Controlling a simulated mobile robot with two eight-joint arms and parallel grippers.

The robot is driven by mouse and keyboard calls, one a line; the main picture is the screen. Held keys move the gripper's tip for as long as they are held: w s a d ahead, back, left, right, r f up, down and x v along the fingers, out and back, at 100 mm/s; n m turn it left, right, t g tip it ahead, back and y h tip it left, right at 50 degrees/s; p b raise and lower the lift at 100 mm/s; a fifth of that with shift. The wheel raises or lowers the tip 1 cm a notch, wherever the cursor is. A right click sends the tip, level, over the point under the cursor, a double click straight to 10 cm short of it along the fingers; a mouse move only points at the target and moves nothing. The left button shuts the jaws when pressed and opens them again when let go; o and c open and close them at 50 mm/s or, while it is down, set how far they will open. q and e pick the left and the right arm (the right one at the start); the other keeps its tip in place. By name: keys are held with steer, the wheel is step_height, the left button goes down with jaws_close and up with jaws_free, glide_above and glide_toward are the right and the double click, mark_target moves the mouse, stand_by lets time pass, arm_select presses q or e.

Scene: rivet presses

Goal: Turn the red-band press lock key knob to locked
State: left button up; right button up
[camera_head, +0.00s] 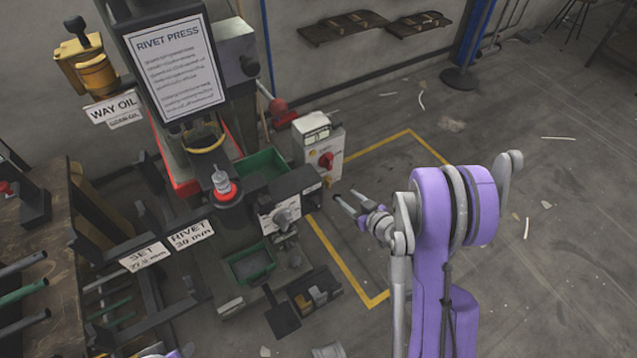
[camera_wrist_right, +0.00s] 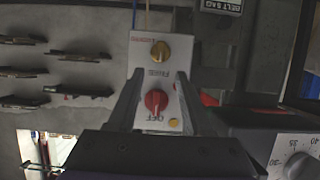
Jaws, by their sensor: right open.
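The white control box (camera_head: 336,143) stands beside the press with the red band (camera_head: 224,193). A brass-yellow knob (camera_wrist_right: 160,51), likely the lock key knob, is on its face in the right wrist view. Small red lettering is beside this knob and "FREE" reads upside down below it. Which mark it points to is too small to tell. A red knob (camera_wrist_right: 156,101) marked OFF is nearer my fingers. My right gripper (camera_head: 346,197) is open and empty. In the wrist view its fingers (camera_wrist_right: 158,80) frame the red knob's sides, apparently short of the panel. My left gripper is out of view.
The press carries a grey dial unit (camera_head: 287,216) left of my right gripper. A green bin (camera_head: 262,170) and a green tray (camera_head: 250,264) are close by. Open floor inside a yellow line (camera_head: 345,266) is beyond the box and to the right.

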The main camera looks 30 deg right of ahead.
mark_target(330, 185)
steer(key=x, duration=1)
steer(key=shift+b, duration=0.4)
steer(key=shift+c, duration=0.3)
jaws_close()
